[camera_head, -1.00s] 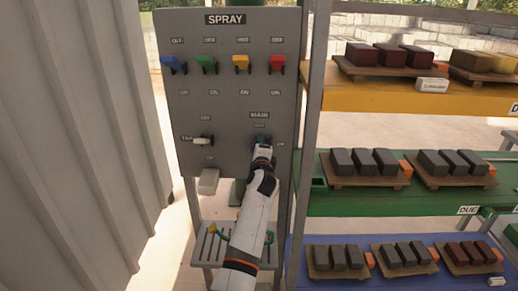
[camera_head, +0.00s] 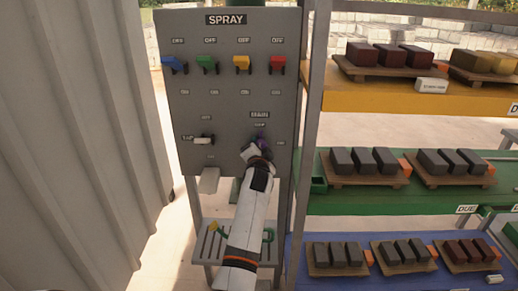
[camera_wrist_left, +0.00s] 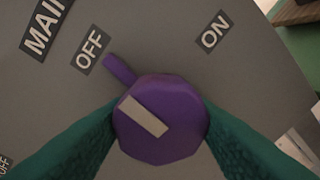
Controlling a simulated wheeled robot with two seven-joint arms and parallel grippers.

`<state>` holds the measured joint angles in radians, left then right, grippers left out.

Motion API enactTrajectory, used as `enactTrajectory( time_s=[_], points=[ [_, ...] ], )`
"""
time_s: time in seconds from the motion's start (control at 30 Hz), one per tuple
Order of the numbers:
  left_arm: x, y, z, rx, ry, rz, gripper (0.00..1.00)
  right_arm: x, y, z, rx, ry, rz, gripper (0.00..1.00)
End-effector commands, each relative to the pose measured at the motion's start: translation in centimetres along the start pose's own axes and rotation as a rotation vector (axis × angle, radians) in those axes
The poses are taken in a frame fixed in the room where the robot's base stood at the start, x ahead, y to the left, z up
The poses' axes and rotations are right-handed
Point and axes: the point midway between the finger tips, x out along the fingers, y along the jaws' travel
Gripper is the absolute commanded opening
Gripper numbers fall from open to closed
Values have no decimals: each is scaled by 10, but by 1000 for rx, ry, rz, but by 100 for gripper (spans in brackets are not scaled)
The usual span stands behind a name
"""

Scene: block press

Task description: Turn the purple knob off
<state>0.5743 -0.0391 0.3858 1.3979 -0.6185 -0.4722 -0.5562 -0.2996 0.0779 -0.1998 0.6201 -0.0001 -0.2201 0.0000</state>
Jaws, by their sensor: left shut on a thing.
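The purple knob (camera_head: 262,142) is on the grey SPRAY panel, under the MAIN label. In the left wrist view the knob (camera_wrist_left: 160,130) has a pale bar and a purple pointer tab, which points up-left toward the OFF label (camera_wrist_left: 90,48). The ON label (camera_wrist_left: 215,32) is to its upper right, away from the tab. My left gripper (camera_head: 259,151) is at the knob; in its wrist view the two teal fingers (camera_wrist_left: 160,125) press on the knob's sides. My own gripper partly hides the knob in the head view. My right gripper is not in view.
Blue (camera_head: 174,65), green (camera_head: 206,64), yellow (camera_head: 242,64) and red (camera_head: 278,65) switches line the panel's top. Shelves with bricks stand close on the right; a corrugated wall (camera_head: 70,150) is on the left.

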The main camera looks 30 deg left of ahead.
Motion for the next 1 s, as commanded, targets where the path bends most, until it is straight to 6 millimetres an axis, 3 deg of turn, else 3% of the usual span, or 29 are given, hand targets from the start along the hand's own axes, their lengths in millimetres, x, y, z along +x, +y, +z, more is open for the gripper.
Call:
enactTrajectory(
  time_s=[0.3, 0.83, 0.87, 0.97, 1.0],
  points=[
    [0, -2, -1, -111, -6, -12, 26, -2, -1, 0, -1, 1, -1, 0],
    [0, -3, -1, -131, -6, -14, 26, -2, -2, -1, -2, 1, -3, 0],
    [0, -3, -1, -131, -6, -14, 53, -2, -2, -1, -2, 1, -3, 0],
    [0, -2, -1, -130, -7, -13, 70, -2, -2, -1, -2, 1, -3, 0],
    [0, -2, -1, -130, -7, -13, 70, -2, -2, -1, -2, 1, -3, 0]
  ],
)
